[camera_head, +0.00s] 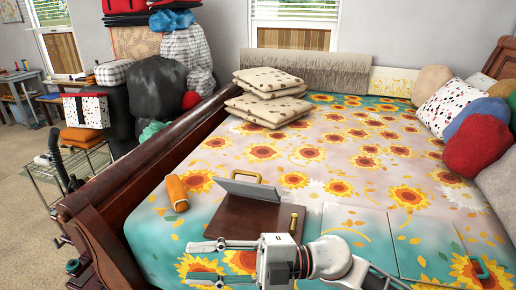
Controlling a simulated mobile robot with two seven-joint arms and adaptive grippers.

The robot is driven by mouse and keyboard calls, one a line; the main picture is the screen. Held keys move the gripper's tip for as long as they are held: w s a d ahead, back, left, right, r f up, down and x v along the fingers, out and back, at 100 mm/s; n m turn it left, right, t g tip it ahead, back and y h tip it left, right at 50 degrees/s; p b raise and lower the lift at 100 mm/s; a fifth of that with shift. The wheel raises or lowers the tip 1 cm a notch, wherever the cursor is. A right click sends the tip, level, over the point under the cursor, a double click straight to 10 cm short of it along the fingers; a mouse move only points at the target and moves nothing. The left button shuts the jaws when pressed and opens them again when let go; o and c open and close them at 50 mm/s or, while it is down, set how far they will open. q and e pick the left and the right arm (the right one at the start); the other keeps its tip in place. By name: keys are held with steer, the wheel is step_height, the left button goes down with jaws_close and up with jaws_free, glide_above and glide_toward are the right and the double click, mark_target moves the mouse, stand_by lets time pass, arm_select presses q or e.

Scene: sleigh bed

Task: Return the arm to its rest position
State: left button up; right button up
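My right gripper (192,262) is at the bottom centre of the head view, its fingers pointing left. The two fingers are spread apart with an empty gap between them, over the front edge of the sleigh bed (385,150). My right arm reaches in from the lower right behind its white gripper body. My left gripper is not in view.
Just beyond the gripper, a brown case (240,217) with a grey panel (248,190) lies on the bed. An orange roll (177,193) lies left of it. Cushions (268,80) are stacked farther back. The dark wooden footboard (150,165) runs along the left.

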steer(key=w+d+f+m+t+h, duration=0.4)
steer(key=w+d+f+m+t, duration=0.15)
steer(key=d+m+t, duration=0.35)
steer(key=w+d+f+m+t+h, duration=0.45)
steer(key=d+f+m+t, duration=0.2)
steer(key=m+t, duration=0.4)
steer(key=s+d+f+m+g+h, duration=0.2)
steer(key=s+d+f, duration=0.2)
steer(key=f, duration=0.4)
steer(key=s+d+f+m+g+h, duration=0.2)
steer(key=s+d+f, duration=0.3)
steer(key=f, duration=0.3)
steer(key=s+d+f+m+g+h, duration=0.2)
steer(key=s+d+f+m+h, duration=0.2)
steer(key=f, duration=0.4)
steer(key=shift+s+d+f+g, duration=0.2)
steer(key=shift+s+d+g, duration=0.15)
steer(key=shift+s+d, duration=0.45)
steer(key=shift+w, duration=0.15)
